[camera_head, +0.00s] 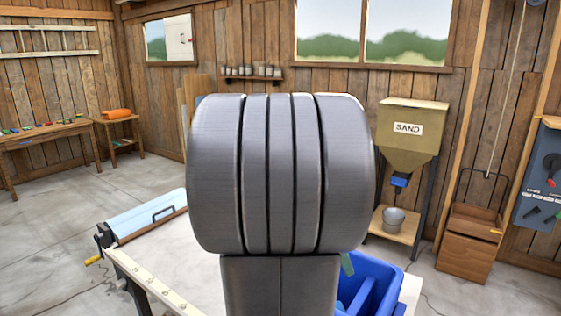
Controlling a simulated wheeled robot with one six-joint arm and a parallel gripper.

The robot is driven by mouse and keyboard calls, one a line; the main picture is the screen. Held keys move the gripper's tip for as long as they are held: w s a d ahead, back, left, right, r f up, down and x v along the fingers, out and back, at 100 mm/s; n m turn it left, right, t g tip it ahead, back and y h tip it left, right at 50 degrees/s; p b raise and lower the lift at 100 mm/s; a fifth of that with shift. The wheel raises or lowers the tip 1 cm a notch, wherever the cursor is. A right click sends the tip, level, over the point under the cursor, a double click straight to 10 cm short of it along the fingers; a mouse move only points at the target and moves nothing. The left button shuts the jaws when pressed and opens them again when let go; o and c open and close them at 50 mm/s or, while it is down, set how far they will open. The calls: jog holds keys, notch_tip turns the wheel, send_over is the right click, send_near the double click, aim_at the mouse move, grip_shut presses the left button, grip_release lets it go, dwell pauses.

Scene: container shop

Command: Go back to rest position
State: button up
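A large dark grey ribbed part of my own arm fills the middle of the head camera view. It stands upright in front of the white work table (190,262) and hides much of it. My gripper does not show in this view, so its opening and anything in it cannot be seen.
On the table lie a blue-covered roller device (146,208) at the left and a blue bin (374,281) at the right, partly hidden. Behind stand a sand hopper (411,133) over a metal bucket (394,217) and a wooden cart (468,243). The left floor is clear.

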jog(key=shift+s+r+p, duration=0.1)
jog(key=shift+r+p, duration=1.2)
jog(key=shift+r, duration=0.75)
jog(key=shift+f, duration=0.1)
